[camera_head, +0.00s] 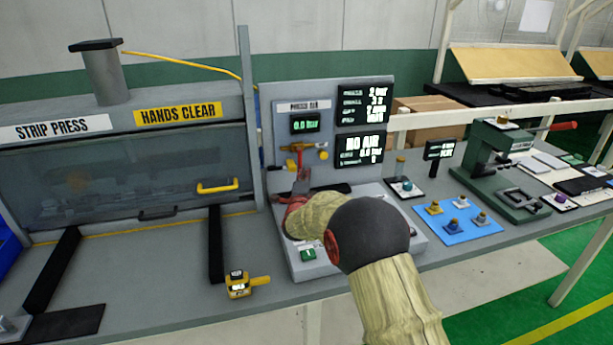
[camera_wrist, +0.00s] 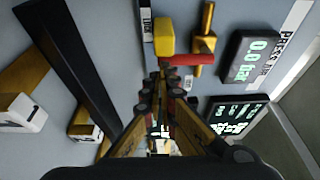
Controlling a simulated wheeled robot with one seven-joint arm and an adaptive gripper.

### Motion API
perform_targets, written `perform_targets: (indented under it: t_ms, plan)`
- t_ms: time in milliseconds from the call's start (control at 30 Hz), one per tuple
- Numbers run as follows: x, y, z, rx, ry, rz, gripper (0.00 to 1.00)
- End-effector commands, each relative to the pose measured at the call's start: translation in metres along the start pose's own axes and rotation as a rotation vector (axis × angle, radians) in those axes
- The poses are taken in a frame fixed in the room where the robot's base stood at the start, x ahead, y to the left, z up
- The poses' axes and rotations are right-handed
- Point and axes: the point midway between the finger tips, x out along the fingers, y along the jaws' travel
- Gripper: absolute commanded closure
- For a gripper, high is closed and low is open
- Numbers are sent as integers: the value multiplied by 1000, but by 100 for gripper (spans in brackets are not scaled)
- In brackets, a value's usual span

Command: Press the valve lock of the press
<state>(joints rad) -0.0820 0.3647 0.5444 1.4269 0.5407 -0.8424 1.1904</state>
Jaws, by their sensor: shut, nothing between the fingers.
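The valve lock is a small yellow block (camera_wrist: 165,36) on the grey press air panel (camera_wrist: 225,17), beside a label (camera_wrist: 147,25) that is partly cut off. It also shows in the head view (camera_head: 290,164), below the brass valve (camera_head: 296,147) with its red lever. In the wrist view the valve (camera_wrist: 204,44) and red lever (camera_wrist: 192,59) lie right of the block. My gripper (camera_wrist: 164,72) is shut and empty, its tips just short of the block in the picture; I cannot tell if they touch. In the head view my gripper (camera_head: 303,174) is in front of the panel, partly hidden by my arm.
A gauge (camera_head: 305,123) reads 0.0 bar; a screen (camera_head: 361,149) reads NO AIR. The strip press (camera_head: 120,165) with a yellow handle stands left, a grey post beside the panel. A yellow device (camera_head: 238,285) lies in front. A blue mat (camera_head: 455,233) and green press (camera_head: 500,165) stand right.

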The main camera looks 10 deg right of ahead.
Motion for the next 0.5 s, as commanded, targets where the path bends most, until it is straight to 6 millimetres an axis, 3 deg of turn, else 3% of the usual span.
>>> perform_targets:
  t_ms: [167,500]
  plan:
    - [-2,0,5,0,-1,0,100]
    - [-21,1,61,0,-2,0,100]
